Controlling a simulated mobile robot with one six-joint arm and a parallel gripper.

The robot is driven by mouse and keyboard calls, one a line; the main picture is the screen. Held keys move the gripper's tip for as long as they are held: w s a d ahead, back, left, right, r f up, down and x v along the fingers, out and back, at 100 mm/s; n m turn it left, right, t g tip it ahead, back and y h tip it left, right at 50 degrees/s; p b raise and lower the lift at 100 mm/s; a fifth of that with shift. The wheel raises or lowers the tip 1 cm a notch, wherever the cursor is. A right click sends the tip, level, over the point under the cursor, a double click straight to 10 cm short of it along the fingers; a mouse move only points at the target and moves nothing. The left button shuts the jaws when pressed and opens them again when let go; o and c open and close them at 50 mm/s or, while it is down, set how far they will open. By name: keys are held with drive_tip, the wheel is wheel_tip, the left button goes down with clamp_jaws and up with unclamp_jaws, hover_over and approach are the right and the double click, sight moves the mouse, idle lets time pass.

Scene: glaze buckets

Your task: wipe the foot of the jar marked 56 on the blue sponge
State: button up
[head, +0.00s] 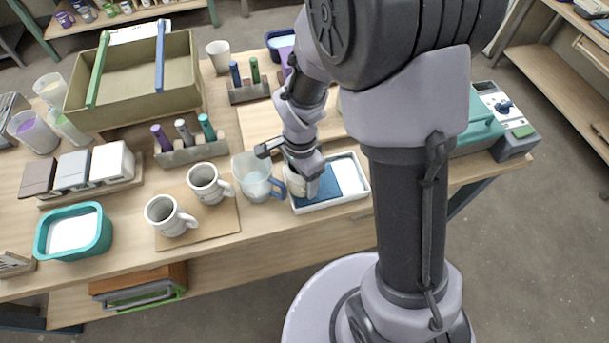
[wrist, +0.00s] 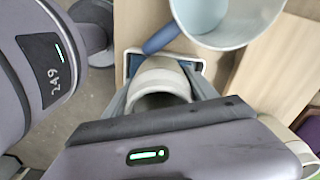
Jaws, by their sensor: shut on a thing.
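My gripper (head: 302,166) is shut on a cream-white jar (head: 297,188) and holds it over the left part of a white tray. In the wrist view the jar (wrist: 160,82) sits between the fingers, its round opening facing the camera. No mark 56 can be read on it. The blue sponge (head: 328,181) lies in the white tray (head: 350,165), partly hidden by the jar and gripper. I cannot tell whether the jar's foot touches the sponge.
A clear pitcher with a blue handle (head: 253,178) stands close left of the tray; it is also near the jar in the wrist view (wrist: 225,22). Two white mugs (head: 172,214) (head: 208,184) stand on a board further left. A wooden board (head: 262,122) lies behind.

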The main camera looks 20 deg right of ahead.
wheel_tip(320, 180, up, 7)
drive_tip(key=p, duration=0.5)
drive_tip(key=shift+r, duration=0.15)
drive_tip(key=shift+f, duration=0.2)
